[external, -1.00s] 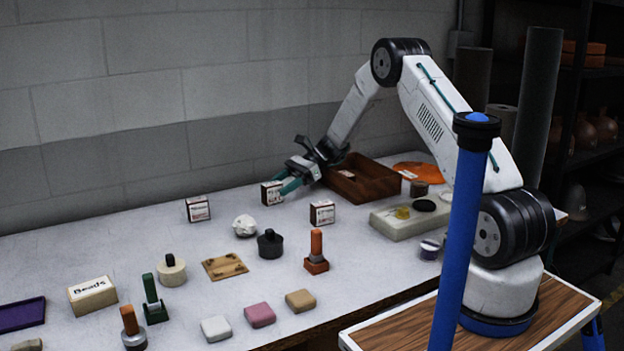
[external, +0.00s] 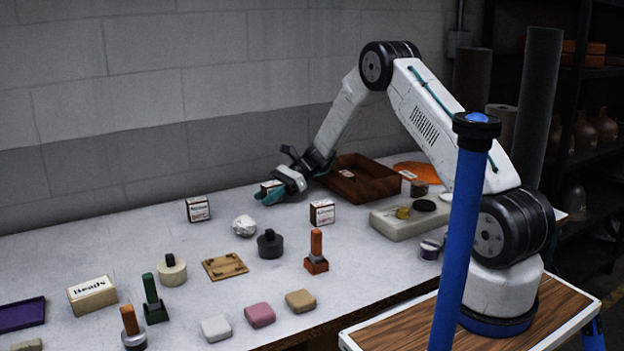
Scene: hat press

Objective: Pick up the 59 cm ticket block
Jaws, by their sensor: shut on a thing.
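Three small white ticket blocks with dark red edges and printed labels stand on the bench. One block (external: 269,184) is at the back, partly hidden by my gripper. Another block (external: 198,209) stands to its left, and another (external: 322,213) to its right and nearer the front. Their printed sizes are too small to read. My gripper (external: 270,195), with teal fingertips, reaches down to the back block and is shut on it. The block appears still at bench level; whether it touches the bench is hidden.
A brown wooden tray (external: 365,191) lies close to the right of my gripper. A white crumpled lump (external: 244,225), a dark round weight (external: 270,245) and an orange-handled stamp (external: 316,250) stand in front. A "Beads" box (external: 92,297) is at the left.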

